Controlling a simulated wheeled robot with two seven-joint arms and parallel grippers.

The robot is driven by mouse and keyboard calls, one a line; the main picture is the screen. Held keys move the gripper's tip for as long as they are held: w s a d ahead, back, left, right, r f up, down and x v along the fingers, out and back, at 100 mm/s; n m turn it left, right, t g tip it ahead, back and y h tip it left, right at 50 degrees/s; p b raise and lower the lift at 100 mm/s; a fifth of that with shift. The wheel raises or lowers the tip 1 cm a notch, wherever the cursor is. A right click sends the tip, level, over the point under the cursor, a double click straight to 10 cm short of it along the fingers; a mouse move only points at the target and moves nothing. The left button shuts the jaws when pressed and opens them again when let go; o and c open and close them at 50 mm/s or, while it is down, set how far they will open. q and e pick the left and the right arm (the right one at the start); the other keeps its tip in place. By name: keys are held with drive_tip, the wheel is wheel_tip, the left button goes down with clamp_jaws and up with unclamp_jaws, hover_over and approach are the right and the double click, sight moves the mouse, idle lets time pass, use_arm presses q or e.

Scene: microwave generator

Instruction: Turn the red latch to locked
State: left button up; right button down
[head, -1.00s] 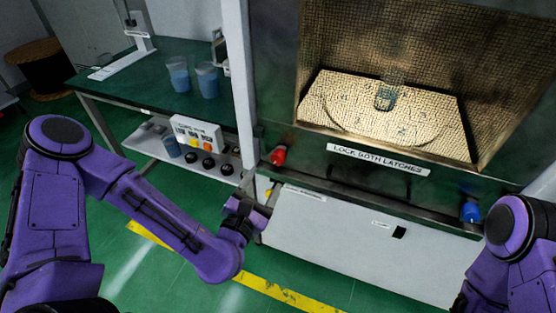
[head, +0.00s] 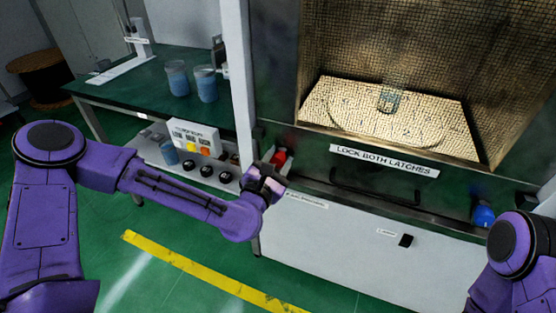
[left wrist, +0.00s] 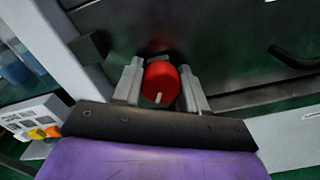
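The red latch (head: 279,157) is a round red knob on the lower left of the microwave generator's front, beside the "LOCK BOTH LATCHES" label. In the left wrist view the red latch (left wrist: 161,83) fills the space between my two fingers, with a short white mark near its lower edge. My left gripper (head: 272,170) is at the latch; in the left wrist view the gripper (left wrist: 161,90) has its fingers apart, one on each side of the knob. I cannot tell whether they touch it. My right gripper is out of view; only my right arm shows.
A blue latch (head: 483,214) is at the lower right of the generator front. A dark handle bar (head: 375,190) runs below the label (head: 384,160). A post (head: 238,80) and a green bench (head: 150,90) with two blue-filled beakers stand left. A control box (head: 194,138) sits on the lower shelf.

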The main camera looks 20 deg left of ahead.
use_arm(q)
drive_tip(key=shift+c, duration=1.3)
drive_tip(key=shift+f, duration=0.1)
drive_tip(key=shift+d+m, duration=0.1)
drive_tip(key=shift+m, duration=0.2)
drive_tip(key=m, duration=0.2)
drive_tip(key=shift+m+b, duration=0.3)
drive_tip(key=m, duration=0.5)
drive_tip(key=shift+b, duration=0.3)
drive_tip(key=m, duration=0.5)
drive_tip(key=shift+s, duration=0.1)
drive_tip(key=shift+m, duration=2.4)
drive_tip(key=shift+f, duration=0.1)
